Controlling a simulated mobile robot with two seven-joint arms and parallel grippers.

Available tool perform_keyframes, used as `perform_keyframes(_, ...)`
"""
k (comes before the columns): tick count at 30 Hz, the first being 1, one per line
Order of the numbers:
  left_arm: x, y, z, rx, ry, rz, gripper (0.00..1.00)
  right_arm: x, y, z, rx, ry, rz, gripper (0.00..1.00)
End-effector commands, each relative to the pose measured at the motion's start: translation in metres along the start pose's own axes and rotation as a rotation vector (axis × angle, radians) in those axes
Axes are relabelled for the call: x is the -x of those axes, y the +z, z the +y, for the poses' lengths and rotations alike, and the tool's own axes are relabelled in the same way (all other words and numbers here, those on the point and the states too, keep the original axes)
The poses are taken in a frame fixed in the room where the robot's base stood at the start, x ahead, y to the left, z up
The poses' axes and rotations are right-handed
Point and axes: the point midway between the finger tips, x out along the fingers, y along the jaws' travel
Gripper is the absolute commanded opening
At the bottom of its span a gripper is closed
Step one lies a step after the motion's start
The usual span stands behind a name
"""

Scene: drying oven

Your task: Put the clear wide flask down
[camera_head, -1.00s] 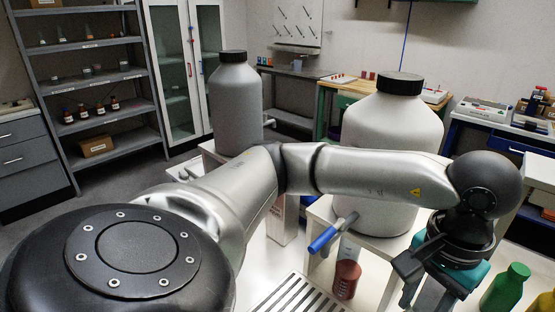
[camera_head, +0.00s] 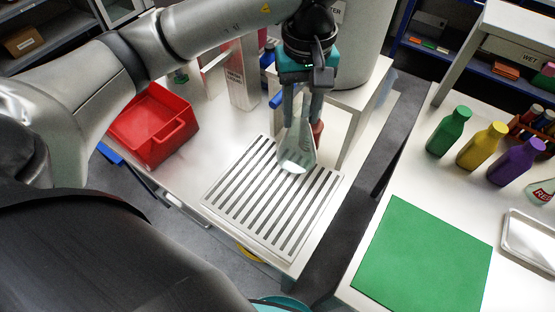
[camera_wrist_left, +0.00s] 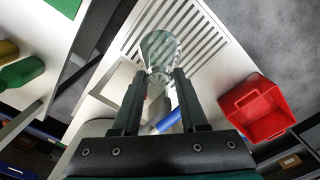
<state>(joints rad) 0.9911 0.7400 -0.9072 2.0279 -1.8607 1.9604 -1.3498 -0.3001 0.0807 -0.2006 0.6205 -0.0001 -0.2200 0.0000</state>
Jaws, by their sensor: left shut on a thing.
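The clear wide flask (camera_head: 296,152) is held neck-up in my left gripper (camera_head: 301,108), its wide base lower in the picture. My left gripper is shut on its neck. The flask appears over the far part of the slatted grey rack (camera_head: 222,200) on the white table. I cannot tell whether its base touches the slats. In the left wrist view, the flask (camera_wrist_left: 160,48) shows beyond the two fingers of my left gripper (camera_wrist_left: 160,85), with the rack (camera_wrist_left: 204,40) behind it. My right gripper is not in view.
A red bin (camera_head: 152,130) stands left of the rack. A red-brown bottle (camera_head: 318,128) is partly hidden behind the flask. A white stand with a large container is behind. Green (camera_head: 449,131), yellow (camera_head: 482,146) and purple (camera_head: 517,161) bottles and a green mat (camera_head: 425,258) occupy the right table.

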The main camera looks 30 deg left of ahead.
Motion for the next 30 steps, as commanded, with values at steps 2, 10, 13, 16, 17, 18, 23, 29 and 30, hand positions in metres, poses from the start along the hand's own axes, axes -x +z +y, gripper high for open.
perform_keyframes(2,-0.015,0.001,-0.001,0.010,-0.004,-0.005,0.00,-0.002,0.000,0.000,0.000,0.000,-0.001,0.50)
perform_keyframes(10,-0.088,0.001,-0.002,0.006,-0.006,-0.005,0.00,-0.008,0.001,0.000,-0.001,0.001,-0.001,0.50)
perform_keyframes(13,-0.114,0.001,-0.002,0.006,-0.006,-0.004,0.00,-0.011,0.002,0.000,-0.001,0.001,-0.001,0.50)
perform_keyframes(16,-0.134,0.001,-0.001,0.005,-0.004,-0.004,0.00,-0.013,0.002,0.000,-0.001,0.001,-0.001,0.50)
perform_keyframes(17,-0.139,0.001,-0.001,0.004,-0.003,-0.003,0.00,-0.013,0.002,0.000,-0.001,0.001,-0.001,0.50)
perform_keyframes(18,-0.144,0.001,-0.001,0.005,-0.002,-0.002,0.00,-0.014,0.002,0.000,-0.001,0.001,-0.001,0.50)
perform_keyframes(23,-0.154,0.000,0.000,0.003,0.000,-0.001,0.00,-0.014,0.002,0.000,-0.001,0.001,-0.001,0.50)
perform_keyframes(29,-0.179,0.001,-0.001,0.005,-0.003,-0.004,0.00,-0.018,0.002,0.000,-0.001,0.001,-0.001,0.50)
perform_keyframes(30,-0.186,0.001,0.000,0.004,-0.003,-0.004,0.00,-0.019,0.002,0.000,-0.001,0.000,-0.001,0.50)
